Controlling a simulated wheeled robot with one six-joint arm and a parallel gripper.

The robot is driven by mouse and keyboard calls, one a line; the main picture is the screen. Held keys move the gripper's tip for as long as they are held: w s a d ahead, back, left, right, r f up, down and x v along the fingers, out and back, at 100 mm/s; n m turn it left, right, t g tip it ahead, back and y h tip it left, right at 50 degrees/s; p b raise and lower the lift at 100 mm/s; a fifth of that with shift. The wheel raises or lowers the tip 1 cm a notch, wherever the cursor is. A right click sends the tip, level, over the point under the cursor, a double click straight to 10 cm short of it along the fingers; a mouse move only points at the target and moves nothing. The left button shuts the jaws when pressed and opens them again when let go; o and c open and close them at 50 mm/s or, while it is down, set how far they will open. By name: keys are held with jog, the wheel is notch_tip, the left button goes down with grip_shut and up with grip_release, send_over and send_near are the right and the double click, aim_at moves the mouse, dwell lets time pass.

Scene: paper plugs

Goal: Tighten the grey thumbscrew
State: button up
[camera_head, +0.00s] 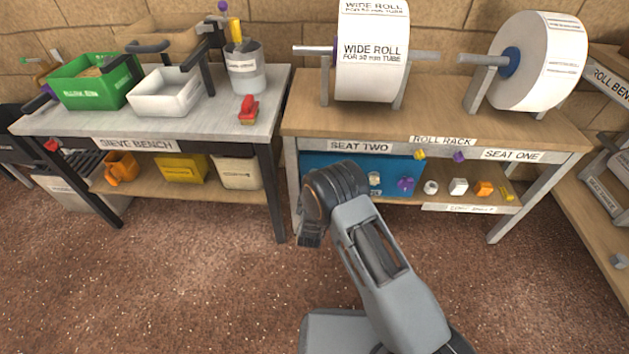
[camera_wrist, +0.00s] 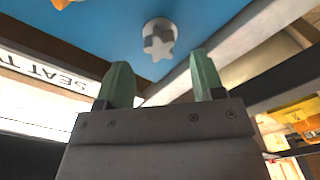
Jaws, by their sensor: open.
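The grey thumbscrew (camera_wrist: 160,42) shows in the wrist view as a pale grey star-shaped head on a round base, set against a blue panel (camera_wrist: 115,22). My gripper (camera_wrist: 158,78) is open, with its two green fingertips apart. The thumbscrew lies beyond the tips and between them in the picture, with nothing held; I see no contact. In the head view the blue panel (camera_head: 318,161) is under the seat two side of the roll rack. My arm hides part of it there, and I cannot make out the grey thumbscrew or the fingertips.
An orange part (camera_wrist: 62,3) is at the wrist view's top edge. A pale knob (camera_head: 375,178) and a purple knob (camera_head: 405,184) are on the panel's right. Several small coloured pieces sit on the rack shelf. The sieve bench (camera_head: 215,118) stands left; floor in front is clear.

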jog(key=n+p, duration=0.4)
jog(key=n, duration=1.9)
jog(key=shift+n, duration=0.4)
grip_shut()
